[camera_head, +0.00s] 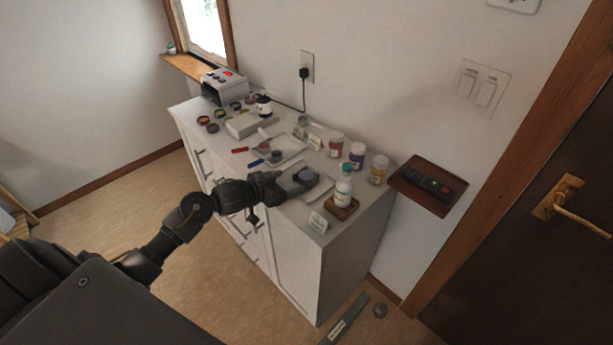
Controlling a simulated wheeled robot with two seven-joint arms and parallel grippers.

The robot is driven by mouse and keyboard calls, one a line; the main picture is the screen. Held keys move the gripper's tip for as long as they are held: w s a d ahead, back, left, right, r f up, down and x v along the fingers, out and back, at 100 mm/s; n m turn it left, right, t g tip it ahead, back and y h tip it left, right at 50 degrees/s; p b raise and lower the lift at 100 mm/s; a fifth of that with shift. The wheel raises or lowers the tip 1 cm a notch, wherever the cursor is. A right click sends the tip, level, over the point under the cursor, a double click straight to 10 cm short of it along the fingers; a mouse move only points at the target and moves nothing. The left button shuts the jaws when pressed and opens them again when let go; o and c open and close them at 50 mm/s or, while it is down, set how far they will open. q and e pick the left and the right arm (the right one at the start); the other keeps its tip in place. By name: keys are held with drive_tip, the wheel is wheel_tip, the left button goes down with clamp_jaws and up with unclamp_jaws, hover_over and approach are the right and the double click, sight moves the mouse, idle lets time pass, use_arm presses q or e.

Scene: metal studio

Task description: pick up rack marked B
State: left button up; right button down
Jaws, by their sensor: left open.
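My left arm reaches in from the left to the top of the white cabinet (340,245). Its gripper (284,188) is open at the cabinet's front edge, beside a grey tray (318,190) with a round purple-topped piece (305,175) on it. I cannot tell whether the fingers touch the tray. A second tray (292,152) lies further back. Small label cards stand near the front right (318,222) and by the back tray (314,142). Their letters are too small to read, so I cannot tell which piece is the rack marked B. My right gripper is not in view.
A white bottle (343,187) stands on a wooden block (341,207) right of the gripper. Jars (357,155) line the back. A grey machine (223,86), a white box (243,124) and small lids (203,120) fill the far left. A wooden wall shelf (410,176) holds a remote.

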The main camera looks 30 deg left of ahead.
sight(300, 178)
use_arm(q)
drive_tip(key=shift+w+d+f, duration=0.1)
drive_tip(key=shift+w+f, duration=0.05)
drive_tip(key=shift+w, duration=0.35)
drive_tip(key=shift+w+d, duration=0.2)
drive_tip(key=shift+w, duration=0.15)
drive_tip(key=p+x, duration=0.1)
drive_tip(key=x, duration=0.2)
drive_tip(key=shift+w+d+f, duration=0.1)
drive_tip(key=shift+w+f, duration=0.05)
drive_tip(key=shift+w, duration=0.2)
drive_tip(key=shift+w+d+f, duration=0.1)
drive_tip(key=shift+w+f, duration=0.1)
drive_tip(key=shift+w, duration=0.05)
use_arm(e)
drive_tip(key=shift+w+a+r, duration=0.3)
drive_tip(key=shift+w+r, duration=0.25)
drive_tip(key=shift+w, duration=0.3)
use_arm(q)
drive_tip(key=c, duration=1.1)
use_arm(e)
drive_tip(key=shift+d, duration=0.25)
use_arm(q)
drive_tip(key=shift+o, duration=0.2)
